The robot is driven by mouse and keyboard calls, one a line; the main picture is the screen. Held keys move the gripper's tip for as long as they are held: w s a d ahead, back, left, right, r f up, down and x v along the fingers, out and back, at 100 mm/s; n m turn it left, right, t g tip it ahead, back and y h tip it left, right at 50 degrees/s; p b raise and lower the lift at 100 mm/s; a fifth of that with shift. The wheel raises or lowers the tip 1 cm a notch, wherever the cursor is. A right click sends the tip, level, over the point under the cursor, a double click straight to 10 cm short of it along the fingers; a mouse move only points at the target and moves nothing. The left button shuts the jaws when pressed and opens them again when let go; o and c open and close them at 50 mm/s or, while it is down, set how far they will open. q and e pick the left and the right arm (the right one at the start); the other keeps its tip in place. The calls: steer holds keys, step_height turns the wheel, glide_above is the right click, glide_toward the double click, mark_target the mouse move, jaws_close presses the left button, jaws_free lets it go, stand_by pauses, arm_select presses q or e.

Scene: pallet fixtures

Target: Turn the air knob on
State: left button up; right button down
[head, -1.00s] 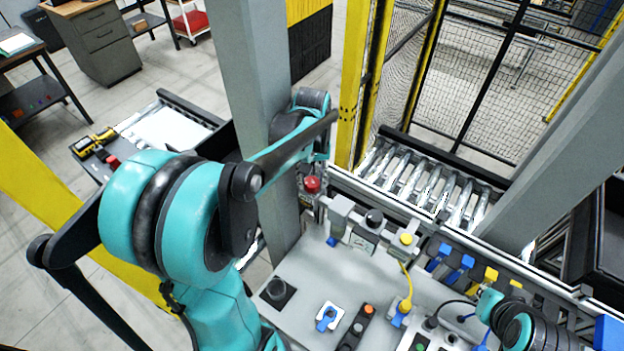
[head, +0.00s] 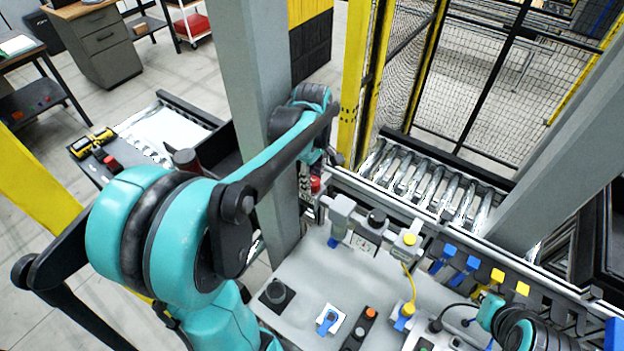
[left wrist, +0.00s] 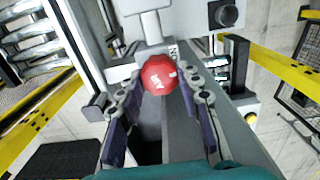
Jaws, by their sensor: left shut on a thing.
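In the head view the knob (head: 315,185) is a small red spot by the grey post, partly hidden. My left gripper (left wrist: 160,88) has one finger on each side of the knob and is shut on it. In the head view my left gripper (head: 322,165) is mostly hidden behind its wrist and forearm. My right arm shows at the lower right of the head view, but its gripper does not.
The grey post (head: 250,100) stands right beside my left arm. Yellow frames and mesh fencing stand beyond.

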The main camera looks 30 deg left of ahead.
mark_target(313, 181)
arm_select(q)
steer(key=n, duration=0.5)
steer(key=shift+n+b, duration=0.4)
stand_by(0.4)
steer(key=o, duration=1.1)
steer(key=shift+r, duration=0.1)
steer(key=shift+o, duration=0.3)
steer(key=shift+d, duration=0.1)
step_height(313, 181, up, 12)
